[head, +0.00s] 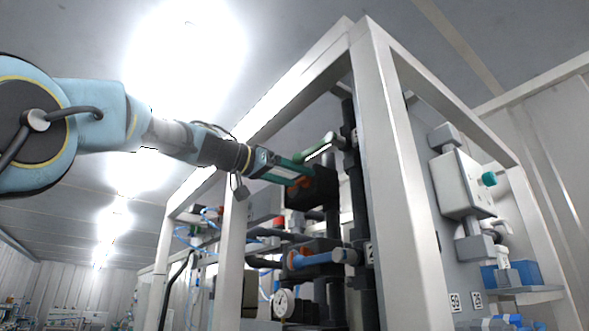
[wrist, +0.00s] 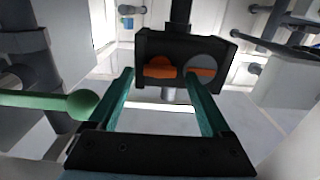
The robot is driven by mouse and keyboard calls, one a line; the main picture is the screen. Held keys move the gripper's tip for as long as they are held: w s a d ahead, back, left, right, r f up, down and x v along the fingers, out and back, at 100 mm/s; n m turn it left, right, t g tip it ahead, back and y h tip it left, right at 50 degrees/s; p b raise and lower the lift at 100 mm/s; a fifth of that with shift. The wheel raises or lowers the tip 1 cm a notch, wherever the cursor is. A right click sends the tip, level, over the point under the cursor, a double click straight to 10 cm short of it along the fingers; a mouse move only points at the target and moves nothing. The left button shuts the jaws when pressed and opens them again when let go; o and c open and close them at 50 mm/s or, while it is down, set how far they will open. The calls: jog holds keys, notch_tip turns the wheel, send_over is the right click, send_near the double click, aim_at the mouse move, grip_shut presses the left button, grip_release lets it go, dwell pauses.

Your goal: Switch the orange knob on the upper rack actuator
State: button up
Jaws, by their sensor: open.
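The upper rack actuator (head: 322,188) is a black box on the dark vertical pipe inside the white frame. In the wrist view the actuator (wrist: 185,46) is straight ahead. Its orange knob (wrist: 160,71) is a horizontal bar on the facing side, with a grey disc beside it. The knob (head: 299,182) is partly hidden by the fingers in the head view. My gripper (head: 304,177) reaches in from the left with its teal fingers at the actuator. In the wrist view my gripper (wrist: 159,76) is open and empty, the fingertips just below the knob's level; contact cannot be told.
A green-handled pipe part (head: 320,148) lies just above the fingers; a green rod (wrist: 50,102) shows left of them. A lower black actuator (head: 315,258) with an orange part and blue pipe sits below. White frame posts (head: 395,180) stand close to the right.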

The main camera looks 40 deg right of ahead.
jog(key=shift+d, duration=0.25)
grip_shut()
dwell(0.6)
